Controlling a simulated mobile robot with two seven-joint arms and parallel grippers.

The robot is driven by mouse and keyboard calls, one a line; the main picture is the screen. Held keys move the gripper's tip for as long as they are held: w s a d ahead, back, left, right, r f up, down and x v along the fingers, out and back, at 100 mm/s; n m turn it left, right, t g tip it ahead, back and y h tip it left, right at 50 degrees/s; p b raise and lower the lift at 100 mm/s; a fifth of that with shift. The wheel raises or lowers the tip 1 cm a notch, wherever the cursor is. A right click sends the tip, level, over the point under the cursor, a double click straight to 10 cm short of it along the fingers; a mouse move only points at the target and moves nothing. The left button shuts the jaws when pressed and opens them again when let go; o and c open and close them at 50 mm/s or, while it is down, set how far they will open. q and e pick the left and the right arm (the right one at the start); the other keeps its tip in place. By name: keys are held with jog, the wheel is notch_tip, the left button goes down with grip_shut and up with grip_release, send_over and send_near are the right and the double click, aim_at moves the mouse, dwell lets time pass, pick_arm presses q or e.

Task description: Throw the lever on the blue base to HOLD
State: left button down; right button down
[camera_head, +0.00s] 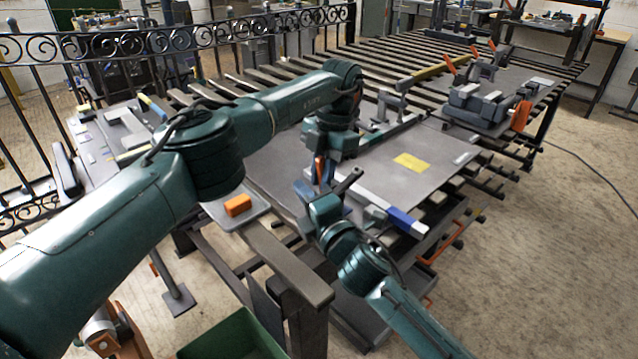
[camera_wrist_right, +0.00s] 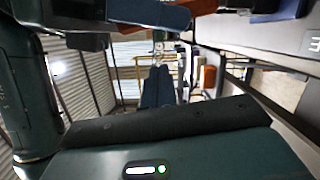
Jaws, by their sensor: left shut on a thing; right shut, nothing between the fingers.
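My left gripper (camera_head: 321,172) points down over the middle of the grey table and is shut on a narrow orange piece (camera_head: 320,165), which looks like a lever handle. Blue surfaces (camera_head: 325,190) show just below it, partly hidden by both hands; I cannot tell whether they are the lever's base. In the right wrist view a blue block (camera_wrist_right: 150,12) crosses the top, with orange (camera_wrist_right: 204,6) beside it. My right gripper (camera_head: 318,194) is shut and empty, close below the left one. The lever's angle and any HOLD mark cannot be made out.
The grey table (camera_head: 280,165) has a yellow label (camera_head: 411,162) and a blue-ended bar (camera_head: 405,221) along its front right. An orange block (camera_head: 238,205) lies on a plate at the near left. A green bin (camera_head: 235,335) stands below. Grey clamps (camera_head: 478,100) stand at the back right.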

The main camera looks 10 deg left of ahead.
aim_at(319, 184)
jog(key=shift+w+d+r, duration=0.15)
jog(key=shift+w+d, duration=0.4)
jog(key=shift+w, duration=0.15)
jog(key=shift+w+d+r, duration=0.1)
jog(key=shift+w+d, duration=0.45)
jog(key=shift+w, duration=0.1)
